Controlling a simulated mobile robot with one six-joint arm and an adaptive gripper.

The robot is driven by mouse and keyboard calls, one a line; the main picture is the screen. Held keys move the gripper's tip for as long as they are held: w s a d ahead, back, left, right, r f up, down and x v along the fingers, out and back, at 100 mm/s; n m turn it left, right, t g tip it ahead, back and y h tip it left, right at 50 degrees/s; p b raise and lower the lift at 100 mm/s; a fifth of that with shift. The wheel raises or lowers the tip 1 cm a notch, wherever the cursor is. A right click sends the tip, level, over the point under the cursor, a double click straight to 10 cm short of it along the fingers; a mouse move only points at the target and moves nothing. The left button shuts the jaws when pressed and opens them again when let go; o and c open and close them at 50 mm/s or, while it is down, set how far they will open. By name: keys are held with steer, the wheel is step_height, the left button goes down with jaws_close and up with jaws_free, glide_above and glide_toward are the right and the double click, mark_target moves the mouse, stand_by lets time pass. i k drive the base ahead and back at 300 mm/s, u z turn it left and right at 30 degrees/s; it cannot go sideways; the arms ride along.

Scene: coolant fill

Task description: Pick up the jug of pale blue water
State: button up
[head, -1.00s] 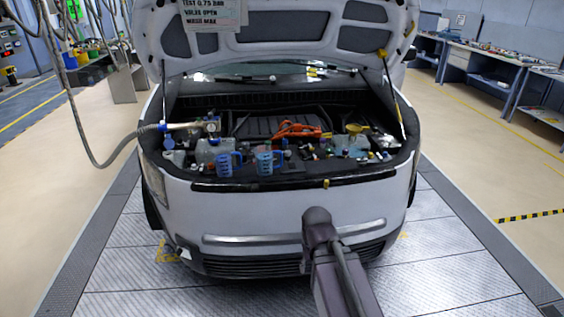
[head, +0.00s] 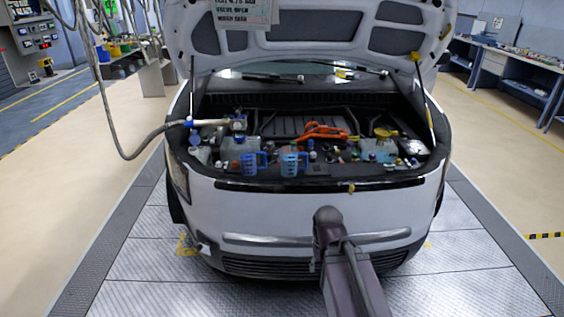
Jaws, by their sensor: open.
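Two small blue jugs stand side by side at the front edge of the car's open engine bay. The left jug (head: 251,164) looks deeper blue. The right jug (head: 294,163) looks paler, with a light blue body and darker markings. They are too small to tell surely which one holds pale blue water. My arm rises from the bottom of the picture in front of the bumper, below and to the right of the jugs and apart from them. My gripper itself does not show.
The white car (head: 205,205) stands with its hood (head: 335,60) propped up. An orange part (head: 322,131), a yellow funnel (head: 385,132) and several small items crowd the bay. A grey hose (head: 130,158) hangs at left. Workbenches (head: 515,70) stand at right. The floor before the car is clear.

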mark_target(288, 154)
steer(key=u, duration=0.2)
steer(key=i, duration=0.9)
steer(key=z, duration=0.3)
